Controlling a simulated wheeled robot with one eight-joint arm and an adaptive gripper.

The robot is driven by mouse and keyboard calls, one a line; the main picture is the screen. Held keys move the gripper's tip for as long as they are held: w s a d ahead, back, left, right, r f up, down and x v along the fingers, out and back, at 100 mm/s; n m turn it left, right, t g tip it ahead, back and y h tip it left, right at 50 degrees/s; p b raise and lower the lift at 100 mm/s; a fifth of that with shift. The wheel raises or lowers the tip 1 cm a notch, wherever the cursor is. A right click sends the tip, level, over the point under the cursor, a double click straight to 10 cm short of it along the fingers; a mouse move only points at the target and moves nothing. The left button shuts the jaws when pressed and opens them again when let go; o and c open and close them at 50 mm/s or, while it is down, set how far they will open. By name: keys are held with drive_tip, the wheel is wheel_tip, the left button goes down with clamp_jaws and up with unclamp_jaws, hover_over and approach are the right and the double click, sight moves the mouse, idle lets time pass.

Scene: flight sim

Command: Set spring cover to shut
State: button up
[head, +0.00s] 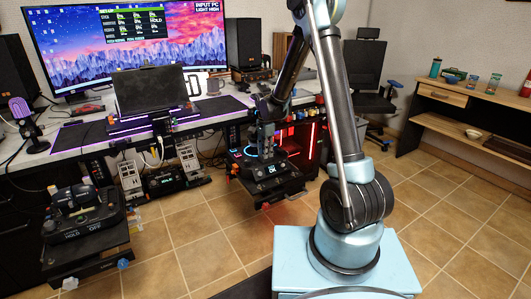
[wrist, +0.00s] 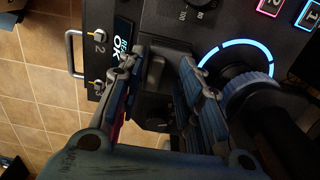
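My gripper (wrist: 160,68) reaches down over a black control panel (wrist: 160,15), with its two blue-padded fingers apart. A dark raised block (wrist: 154,78), possibly the spring cover, stands between the fingers. A gap shows on its right side; contact on its left side is unclear. I cannot tell whether it is a raised or a lowered cover. In the head view my gripper (head: 265,140) is over the middle unit (head: 275,183), which has a small lit display; the block is hidden there.
In the wrist view, a knob (wrist: 248,92) in a blue lit ring is close to the right finger. Two toggles (wrist: 97,60) and a small screen (wrist: 122,38) are to the left. In the head view, another panel (head: 85,222) is at left, with open tiled floor between.

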wheel_tip(320, 180, up, 12)
idle(0.6)
drive_tip(key=shift+f, duration=0.1)
drive_tip(key=s+d+r+n+t, duration=0.1)
drive_tip(key=s+d+r+n, duration=0.3)
drive_tip(key=s+d, duration=0.45)
drive_tip(key=s+d+r+n, duration=0.1)
drive_tip(key=s+d+r, duration=0.4)
drive_tip(key=s+d, duration=0.35)
drive_tip(key=s+d+f+n, duration=0.3)
drive_tip(key=s+d+f, duration=0.1)
drive_tip(key=s, duration=0.6)
drive_tip(key=s+d+f+n+t, duration=0.1)
drive_tip(key=s+d+f+n, duration=0.2)
drive_tip(key=s, duration=0.7)
drive_tip(key=shift+d+f, duration=0.35)
drive_tip(key=shift+d, duration=0.35)
drive_tip(key=shift+w, duration=0.1)
